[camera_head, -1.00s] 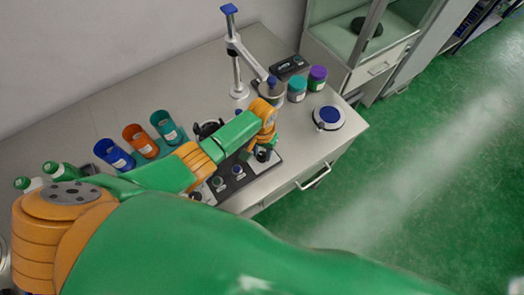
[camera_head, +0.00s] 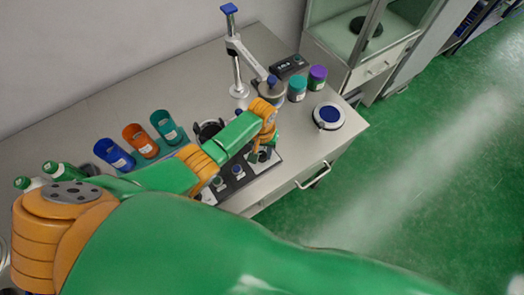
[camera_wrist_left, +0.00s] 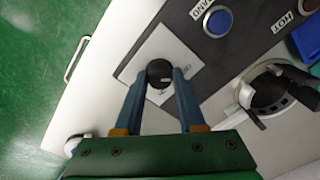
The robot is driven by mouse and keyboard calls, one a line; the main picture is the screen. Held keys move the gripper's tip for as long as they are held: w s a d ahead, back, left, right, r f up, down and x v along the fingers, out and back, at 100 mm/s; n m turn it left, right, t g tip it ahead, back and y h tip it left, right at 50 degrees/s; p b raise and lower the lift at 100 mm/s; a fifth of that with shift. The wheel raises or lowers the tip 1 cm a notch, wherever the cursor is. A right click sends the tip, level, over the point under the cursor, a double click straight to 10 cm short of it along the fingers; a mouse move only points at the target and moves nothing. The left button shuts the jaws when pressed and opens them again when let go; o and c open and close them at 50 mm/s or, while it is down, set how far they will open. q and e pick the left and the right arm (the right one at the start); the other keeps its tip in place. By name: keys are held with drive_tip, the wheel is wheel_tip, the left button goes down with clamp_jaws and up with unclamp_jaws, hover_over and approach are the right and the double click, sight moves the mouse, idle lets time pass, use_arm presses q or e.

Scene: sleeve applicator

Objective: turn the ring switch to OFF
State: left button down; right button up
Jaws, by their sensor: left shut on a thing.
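The ring switch is a round black knob (camera_wrist_left: 160,73) with a small pale mark, on a square white plate (camera_wrist_left: 186,58) with small lettering I cannot read for certain. The plate sits at one end of a dark panel (camera_wrist_left: 250,62). My left gripper (camera_wrist_left: 160,82) has its two blue-grey fingers closed on either side of the knob. In the head view my left gripper (camera_head: 262,148) reaches down over the panel's right end, and the wrist hides most of the knob. My right gripper is not in view.
A white round device (camera_head: 328,117) stands at the table's right, and a jointed stand (camera_head: 237,60) at the back.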

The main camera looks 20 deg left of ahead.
sight(262, 154)
use_arm(q)
drive_tip(key=c, duration=0.5)
unclamp_jaws()
wheel_tip(262, 154, up, 7)
drive_tip(key=shift+r, duration=0.1)
